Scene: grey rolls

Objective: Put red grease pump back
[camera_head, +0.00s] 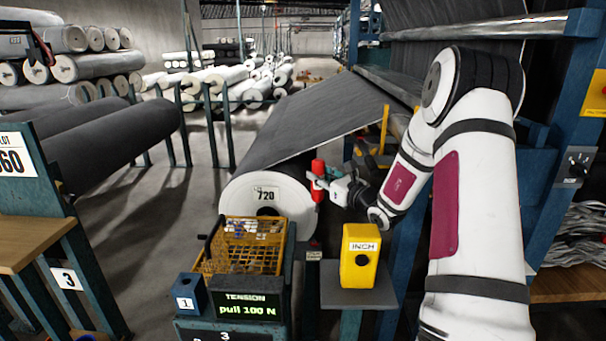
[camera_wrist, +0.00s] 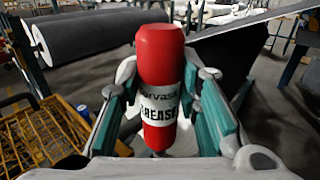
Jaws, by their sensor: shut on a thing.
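In the head view the pump (camera_head: 318,167) shows at my gripper (camera_head: 322,182), in front of the right edge of the large roll marked 720 (camera_head: 266,201).
A yellow wire basket (camera_head: 240,246) stands below the roll, left of a yellow INCH box (camera_head: 360,256) on a grey stand. A tension display (camera_head: 246,305) and a blue block marked 1 (camera_head: 191,294) are in front. Blue frame posts (camera_head: 574,110) rise at right.

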